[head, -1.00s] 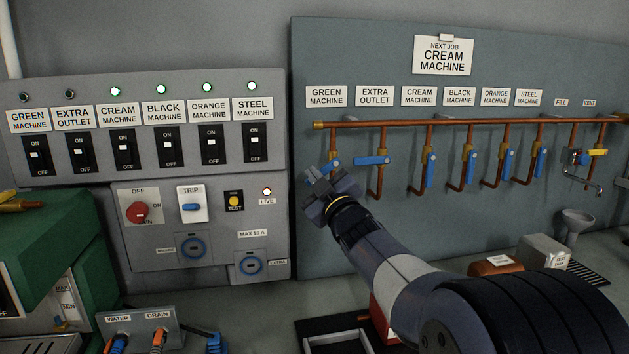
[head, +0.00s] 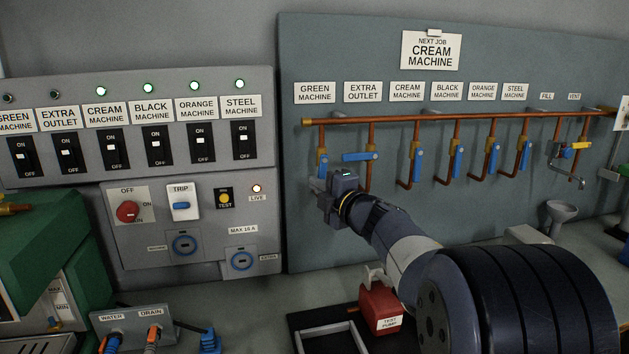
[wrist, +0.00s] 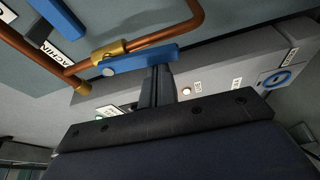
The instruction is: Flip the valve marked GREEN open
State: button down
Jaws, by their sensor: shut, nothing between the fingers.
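The green machine valve's blue handle (head: 322,166) hangs below its label (head: 315,93) in the head view and points down, roughly along its copper pipe. In the wrist view this blue handle (wrist: 142,60) lies beside the brass valve body (wrist: 110,50), nearly in line with the pipe. My gripper (wrist: 156,72) is shut and empty, its fingertips right at the handle's edge; whether they touch it I cannot tell. In the head view my gripper (head: 332,183) hides the lower end of the handle and pipe.
The extra outlet valve's handle (head: 360,157) sits crosswise close to the right of my gripper. Several more blue handles point down further right. The switch panel (head: 262,185) is to the left. A red test pump (head: 380,306) stands on the bench below.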

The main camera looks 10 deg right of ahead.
jog(key=shift+d+n, duration=0.25)
jog(key=shift+n, duration=0.25)
jog(key=shift+a, duration=0.1)
dwell(0.3)
jog(key=s, duration=0.9)
jog(key=shift+s+a+b, duration=0.2)
jog(key=shift+s+b, duration=0.05)
jog(key=shift+b, duration=0.15)
jog(key=shift+w, duration=0.1)
